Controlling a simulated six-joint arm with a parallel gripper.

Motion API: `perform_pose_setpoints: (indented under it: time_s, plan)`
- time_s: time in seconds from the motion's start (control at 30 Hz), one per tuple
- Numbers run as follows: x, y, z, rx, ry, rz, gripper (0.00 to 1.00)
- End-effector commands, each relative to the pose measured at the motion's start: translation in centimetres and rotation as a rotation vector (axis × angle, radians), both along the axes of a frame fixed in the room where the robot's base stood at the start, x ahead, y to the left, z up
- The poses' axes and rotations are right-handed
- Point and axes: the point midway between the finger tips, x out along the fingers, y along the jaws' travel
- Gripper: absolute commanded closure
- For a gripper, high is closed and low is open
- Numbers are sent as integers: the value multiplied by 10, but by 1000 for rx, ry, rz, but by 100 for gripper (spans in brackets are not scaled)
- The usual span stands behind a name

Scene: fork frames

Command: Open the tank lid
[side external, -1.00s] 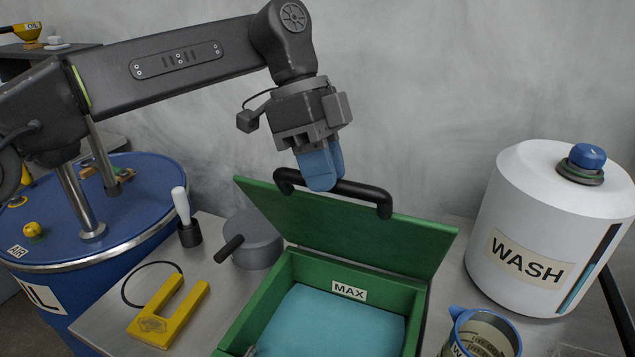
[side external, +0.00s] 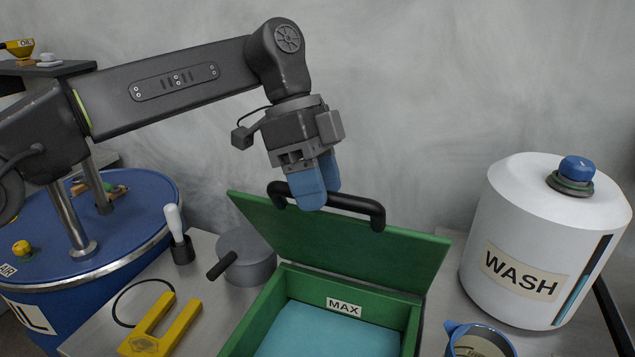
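The green tank (side external: 412,322) stands on the bench with blue liquid (side external: 325,333) inside and a MAX label on its inner back wall. Its green lid (side external: 335,248) is raised, hinged at the back and leaning back from upright. A black bar handle (side external: 357,204) runs along the lid's upper part. My gripper (side external: 316,190) is at the left half of the handle, with its blue fingers on either side of the bar. Whether both fingers press on the bar is partly hidden, but they look closed around it.
A grey pot with a handle (side external: 247,262) stands left of the tank, near a yellow fork-shaped piece (side external: 160,325) and a white-handled tool (side external: 177,235). A white WASH container (side external: 520,250) and a jug (side external: 478,345) stand right. A blue drum (side external: 120,240) is far left.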

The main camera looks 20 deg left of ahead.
Motion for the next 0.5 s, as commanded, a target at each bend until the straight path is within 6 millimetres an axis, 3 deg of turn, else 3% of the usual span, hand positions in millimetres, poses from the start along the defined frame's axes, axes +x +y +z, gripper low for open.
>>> perform_pose_setpoints:
  time_s: [0.37,0.47,0.5]
  plan:
    - [4,6,16,-3,-3,0,54]
    - [7,12,28,-1,-3,1,54]
    - [12,23,27,1,1,7,54]
